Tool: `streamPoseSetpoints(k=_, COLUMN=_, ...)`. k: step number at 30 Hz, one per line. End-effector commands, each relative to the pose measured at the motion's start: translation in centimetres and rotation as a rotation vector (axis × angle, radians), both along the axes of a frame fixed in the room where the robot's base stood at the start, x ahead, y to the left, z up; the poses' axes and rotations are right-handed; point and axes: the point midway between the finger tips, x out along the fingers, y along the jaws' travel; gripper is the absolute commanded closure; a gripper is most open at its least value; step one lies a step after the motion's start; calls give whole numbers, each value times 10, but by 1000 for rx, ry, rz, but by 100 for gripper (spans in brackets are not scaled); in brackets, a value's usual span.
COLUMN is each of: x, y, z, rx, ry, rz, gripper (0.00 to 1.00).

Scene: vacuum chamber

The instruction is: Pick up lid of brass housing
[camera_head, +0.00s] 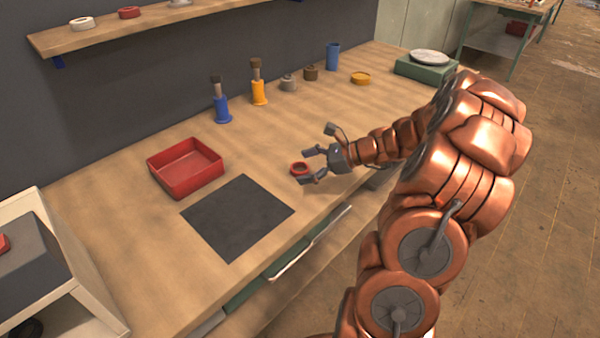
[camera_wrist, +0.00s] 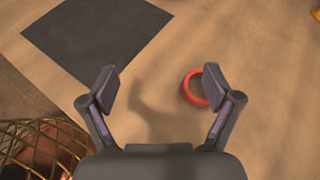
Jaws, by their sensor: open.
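My gripper (camera_head: 308,166) is open and low over the bench, with its fingers apart; it also shows in the wrist view (camera_wrist: 160,86) with nothing between the fingertips. A red ring (camera_head: 294,170) lies on the bench close to the fingertips. In the wrist view the ring (camera_wrist: 187,93) is beside the right finger, partly hidden by it. A flat, round, yellow brass-like piece (camera_head: 360,78) lies at the back of the bench, apart from my gripper. A brownish pot (camera_head: 311,73) stands left of it. I cannot tell which piece is the housing's lid.
A grey pot (camera_head: 288,84), an orange bottle (camera_head: 259,92), a blue bottle (camera_head: 221,108) and a blue cup (camera_head: 333,57) stand along the back. A red tray (camera_head: 186,184) and a dark mat (camera_head: 238,217) are left of my gripper. A green scale (camera_head: 427,70) stands far right.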

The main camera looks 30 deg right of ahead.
Motion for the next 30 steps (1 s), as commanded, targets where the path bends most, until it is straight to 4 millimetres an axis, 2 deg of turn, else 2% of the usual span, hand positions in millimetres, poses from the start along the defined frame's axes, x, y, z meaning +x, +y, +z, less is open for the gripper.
streamPoseSetpoints(k=1, x=0, y=-19, z=-10, rx=35, ry=9, rz=-60, gripper=11)
streamPoseSetpoints(k=3, x=1, y=-40, z=-17, rx=72, ry=16, rz=-126, gripper=11)
streamPoseSetpoints(k=6, x=1, y=-60, z=-24, rx=109, ry=25, rz=-189, gripper=11)
streamPoseSetpoints(k=9, x=2, y=-69, z=-28, rx=125, ry=27, rz=-217, gripper=11)
streamPoseSetpoints(k=20, x=25, y=-54, z=-40, rx=126, ry=28, rz=-220, gripper=11)
streamPoseSetpoints(k=30, x=57, y=-34, z=-59, rx=126, ry=29, rz=-218, gripper=11)
